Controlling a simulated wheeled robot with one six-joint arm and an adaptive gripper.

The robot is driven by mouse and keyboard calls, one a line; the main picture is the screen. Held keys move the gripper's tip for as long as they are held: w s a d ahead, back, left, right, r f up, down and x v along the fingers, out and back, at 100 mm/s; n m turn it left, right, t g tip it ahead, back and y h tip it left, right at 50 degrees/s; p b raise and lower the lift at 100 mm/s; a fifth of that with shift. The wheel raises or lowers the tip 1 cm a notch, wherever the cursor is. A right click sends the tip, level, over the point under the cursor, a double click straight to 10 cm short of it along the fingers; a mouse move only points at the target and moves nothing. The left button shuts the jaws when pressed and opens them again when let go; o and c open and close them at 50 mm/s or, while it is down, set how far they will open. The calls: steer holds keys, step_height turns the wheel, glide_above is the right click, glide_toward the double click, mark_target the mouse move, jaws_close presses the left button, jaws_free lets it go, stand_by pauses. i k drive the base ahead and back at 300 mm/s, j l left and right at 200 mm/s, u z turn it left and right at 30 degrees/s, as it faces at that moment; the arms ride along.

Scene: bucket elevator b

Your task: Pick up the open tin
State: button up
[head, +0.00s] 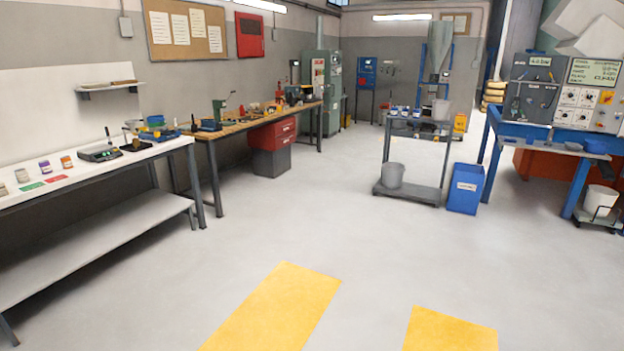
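I cannot make out an open tin for certain at this distance. Several small containers stand on the white bench (90,172) at the left: a pale one (22,175), one with a purple label (45,167) and one with an orange label (67,162). Whether any of them is open is too small to tell. A dark scale (100,153) sits to their right on the same bench. Small containers also stand on the grey cart (413,135) farther back, too small to identify. My gripper is not in view.
A wooden workbench (228,131) with tools runs along the left wall. A grey bucket (392,175) stands on the cart's lower shelf, with a blue bin (465,190) beside it. A blue-framed control bench (560,145) is at the right. The middle floor is clear.

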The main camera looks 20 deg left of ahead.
mark_target(68, 162)
steer(key=i+j+u, duration=0.5)
steer(key=i+u, duration=0.2)
steer(key=i, duration=0.15)
steer(key=i+u, duration=0.4)
steer(key=i, duration=1.05)
steer(key=i+u, duration=0.15)
steer(key=i, duration=0.9)
steer(key=i+l+u, duration=0.15)
steer(key=i+u, duration=0.35)
steer(key=i+l+u, duration=1.15)
steer(key=l, duration=0.15)
steer(key=i+l+u, duration=0.2)
steer(key=l, duration=0.15)
steer(key=l+u, duration=0.2)
steer(key=l, duration=0.2)
steer(key=u, duration=0.15)
steer(key=j, duration=0.2)
